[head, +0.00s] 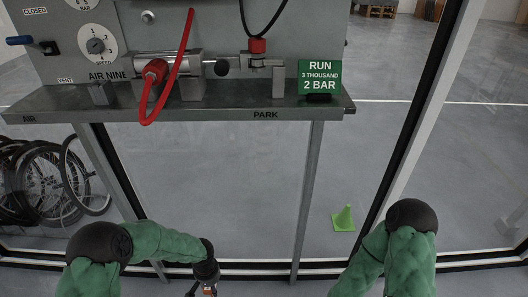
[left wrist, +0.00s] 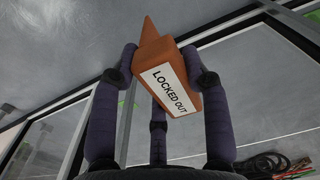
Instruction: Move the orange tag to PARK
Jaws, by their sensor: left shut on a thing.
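The orange tag (left wrist: 153,55), a block with a pointed end and a white "LOCKED OUT" label, is held between the fingers of my left gripper (left wrist: 162,62) in the left wrist view. The fingers press on it from both sides, and it sits tilted. In the head view my left wrist is at the bottom edge, below and in front of the bench, with the gripper mostly cut off. The PARK marking (head: 265,115) is on the front edge of the grey bench shelf (head: 225,110). My right gripper is out of view; only part of its arm shows at bottom right.
On the shelf stand a metal cylinder rig (head: 190,68) with a looping red hose (head: 150,98) and a green "RUN" sign (head: 320,78). AIR is marked at the shelf's left end. A green cone (head: 344,218) and bicycle wheels (head: 45,185) are on the floor beyond.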

